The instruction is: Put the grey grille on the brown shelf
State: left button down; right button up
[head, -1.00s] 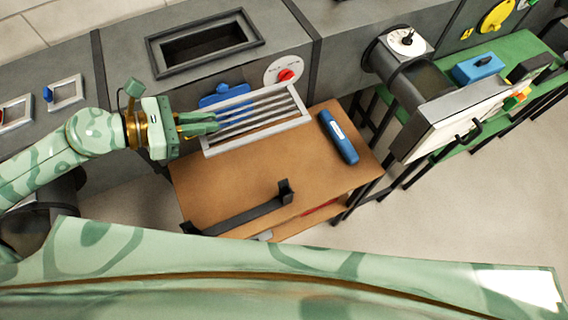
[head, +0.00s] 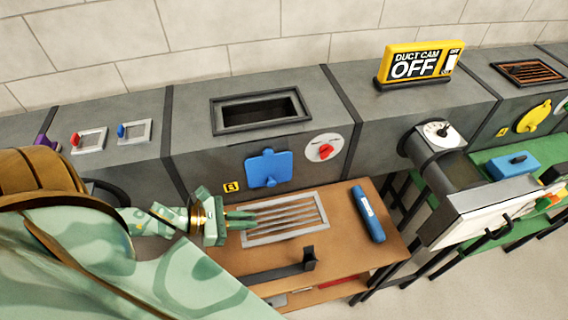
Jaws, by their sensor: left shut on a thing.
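The grey grille (head: 284,218) is a flat light-grey frame with slanted slats. It lies level over the back left part of the brown shelf (head: 345,245); I cannot tell whether it touches the top or is just above it. My left gripper (head: 248,219) is shut on the grille's left edge, with its arm coming from the left. My right gripper is not in view.
A blue cylinder (head: 368,214) lies on the shelf to the right of the grille. A black bracket (head: 275,271) lies towards the front. Behind stands the grey duct with a rectangular opening (head: 260,109), a blue flap (head: 268,168) and a red-knobbed dial (head: 324,147).

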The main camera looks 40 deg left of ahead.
pick_arm(q)
notch_tip(320, 180, down, 6)
jog(key=b, duration=0.3)
jog(key=shift+f, duration=0.15)
notch_tip(320, 180, down, 4)
jog(key=shift+r+b, duration=0.1)
jog(key=shift+b, duration=0.75)
jog(key=shift+r, duration=0.1)
jog(key=c, duration=1.9)
grip_release()
jog(key=shift+s+f, duration=0.1)
jog(key=shift+f, duration=0.1)
jog(key=o, duration=0.4)
jog(key=shift+r, duration=0.1)
